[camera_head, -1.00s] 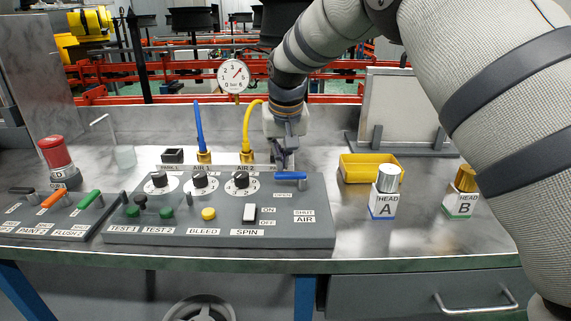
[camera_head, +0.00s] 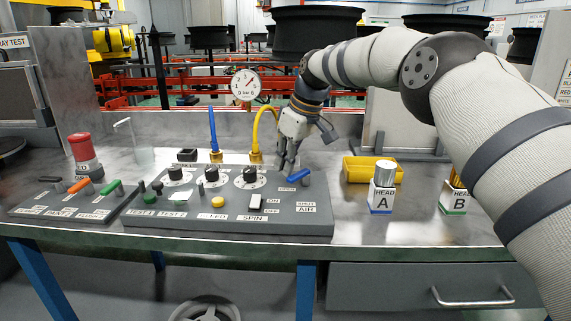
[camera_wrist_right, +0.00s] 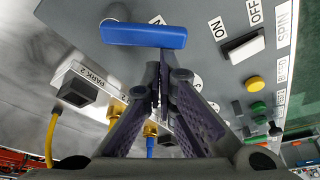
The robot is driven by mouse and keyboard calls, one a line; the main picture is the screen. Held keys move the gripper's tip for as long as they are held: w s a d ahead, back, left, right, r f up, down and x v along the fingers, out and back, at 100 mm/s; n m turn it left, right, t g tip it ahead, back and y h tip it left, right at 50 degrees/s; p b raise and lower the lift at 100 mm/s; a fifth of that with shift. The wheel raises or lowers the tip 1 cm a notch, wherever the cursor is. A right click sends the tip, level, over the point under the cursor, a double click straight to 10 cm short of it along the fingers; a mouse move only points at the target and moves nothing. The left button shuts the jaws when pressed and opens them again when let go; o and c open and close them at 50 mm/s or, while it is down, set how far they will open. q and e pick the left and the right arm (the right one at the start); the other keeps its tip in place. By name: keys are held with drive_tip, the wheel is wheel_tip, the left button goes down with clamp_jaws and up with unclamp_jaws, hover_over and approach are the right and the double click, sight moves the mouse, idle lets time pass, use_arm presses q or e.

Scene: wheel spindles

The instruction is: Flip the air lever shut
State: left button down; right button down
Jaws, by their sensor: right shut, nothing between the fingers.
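The blue air lever (camera_head: 299,175) is on the right part of the grey control panel, above the SHUT and AIR labels (camera_head: 306,207). It lies slanted, its right end farther back. In the right wrist view the lever (camera_wrist_right: 143,35) is a blue bar just beyond the fingertips. My right gripper (camera_head: 286,168) is at the lever's left end, pointing down. Its fingers (camera_wrist_right: 161,62) are together with nothing between them. I cannot tell whether the tips touch the lever. My left gripper is not in view.
Knobs, a white spin switch (camera_head: 256,202) and a yellow button (camera_head: 218,202) are left of the lever. A yellow bin (camera_head: 368,170) and the head A box (camera_head: 381,198) are to the right.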

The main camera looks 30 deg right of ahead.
drive_tip(key=s+n, duration=0.1)
drive_tip(key=n, duration=0.1)
drive_tip(key=s+n+y, duration=0.1)
drive_tip(key=n, duration=0.1)
drive_tip(key=shift+n+g, duration=0.3)
drive_tip(key=shift+g, duration=0.1)
drive_tip(key=shift+w+d+f+b, duration=0.3)
drive_tip(key=shift+d+b, duration=0.1)
drive_tip(key=shift+b, duration=0.2)
drive_tip(key=shift+w+d+r, duration=0.1)
drive_tip(key=shift+d, duration=0.2)
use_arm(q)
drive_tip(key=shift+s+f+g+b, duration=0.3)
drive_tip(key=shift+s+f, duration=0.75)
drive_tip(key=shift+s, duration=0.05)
use_arm(e)
drive_tip(key=shift+r, duration=0.15)
